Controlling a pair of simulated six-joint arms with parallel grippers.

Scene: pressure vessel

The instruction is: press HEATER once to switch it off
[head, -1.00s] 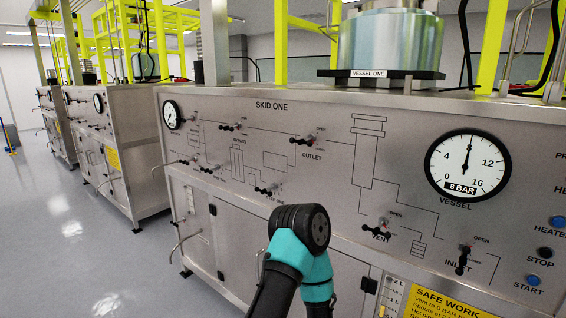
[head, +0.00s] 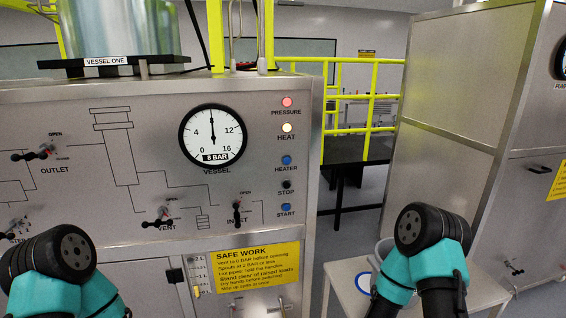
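The HEATER button (head: 286,160) is a blue button on the right side of the skid panel, with its label below it. Above it the HEAT lamp (head: 286,128) looks pale yellow and lit, and the PRESSURE lamp (head: 286,102) glows red. Below it are the black STOP button (head: 286,185) and the blue START button (head: 286,208). Links of both my arms show at the lower left and lower right, well apart from the button. Neither gripper's fingers are in view.
The vessel gauge (head: 212,135) reads about 8 bar. The valve handles OUTLET (head: 33,154), VENT (head: 158,222) and INLET (head: 237,212) stick out from the panel. A yellow SAFE WORK sign (head: 255,269) sits below. A small table (head: 350,297) stands right, beside another cabinet (head: 450,120).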

